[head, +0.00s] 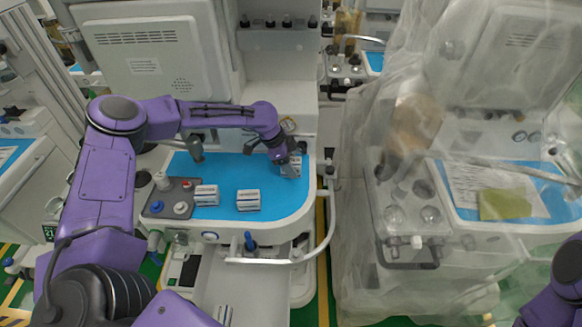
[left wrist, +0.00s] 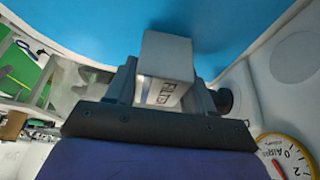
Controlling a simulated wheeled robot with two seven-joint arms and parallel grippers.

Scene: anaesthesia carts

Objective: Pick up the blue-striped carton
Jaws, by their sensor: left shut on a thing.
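My left gripper (head: 286,160) is over the right part of the blue cart top. It is shut on a white carton (head: 293,168). In the left wrist view the carton (left wrist: 165,62) sits between the two fingers (left wrist: 165,88), with dark lettering and a narrow bluish band on its face. Whether the carton still touches the blue surface is hard to tell. Two other white cartons with dark stripes stand on the blue surface, one at the left (head: 206,195) and one in the middle (head: 248,200). Their stripe colours are too small to tell.
A grey tray (head: 158,207) with several knobs or caps lies left of the cartons. The blue top (head: 225,170) is otherwise mostly clear. A rail (head: 330,215) curves around its right edge. A plastic-draped cart (head: 350,260) stands at the right. An open drawer (head: 250,290) is below.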

